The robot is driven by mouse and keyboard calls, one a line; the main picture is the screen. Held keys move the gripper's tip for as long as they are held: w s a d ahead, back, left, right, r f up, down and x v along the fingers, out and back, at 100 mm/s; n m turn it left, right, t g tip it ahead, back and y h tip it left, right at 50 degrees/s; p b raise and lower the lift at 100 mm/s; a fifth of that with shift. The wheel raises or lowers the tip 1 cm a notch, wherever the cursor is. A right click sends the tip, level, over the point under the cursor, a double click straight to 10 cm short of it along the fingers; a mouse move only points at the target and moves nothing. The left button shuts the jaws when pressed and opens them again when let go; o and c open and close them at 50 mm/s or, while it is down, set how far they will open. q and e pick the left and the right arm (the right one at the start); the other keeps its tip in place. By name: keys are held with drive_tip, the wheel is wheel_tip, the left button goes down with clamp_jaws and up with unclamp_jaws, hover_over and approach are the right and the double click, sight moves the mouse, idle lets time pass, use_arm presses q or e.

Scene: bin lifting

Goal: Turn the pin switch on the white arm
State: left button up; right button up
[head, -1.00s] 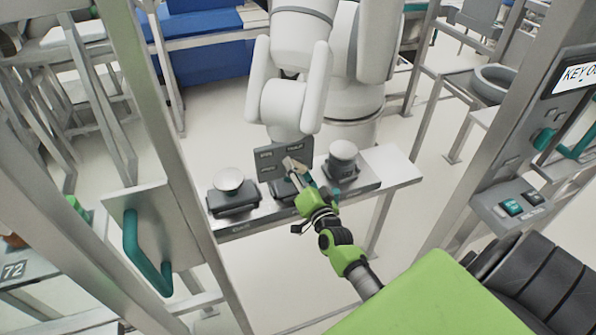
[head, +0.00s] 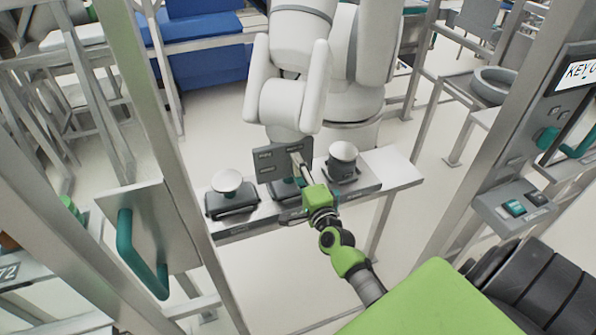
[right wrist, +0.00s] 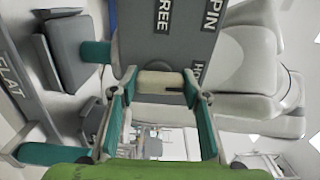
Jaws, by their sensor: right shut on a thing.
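The white arm (head: 292,100) stands behind a narrow metal bench in the head view. A grey panel (head: 268,163) with white lettering is at its lower end. In the right wrist view the panel (right wrist: 174,45) fills the top, with "PIN" and "FREE" readable sideways. My right gripper (right wrist: 161,92) is at the panel's lower edge, its teal fingers on either side of a small cream pin switch (right wrist: 160,80), shut on it. In the head view my right gripper (head: 300,168) covers the switch. My left gripper is not seen.
Two round-topped devices stand on the bench (head: 400,165), a left one (head: 227,182) and a right one (head: 343,152), on either side of my gripper. A frame with a teal handle (head: 140,258) is at left. A control post (head: 515,205) is at right.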

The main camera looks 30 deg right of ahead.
drive_tip(key=shift+m, duration=0.3)
drive_tip(key=o, duration=1.1)
drive_tip(key=shift+s, duration=0.1)
drive_tip(key=v, duration=1.1)
drive_tip(key=shift+s+a, duration=0.2)
drive_tip(key=shift+s, duration=0.2)
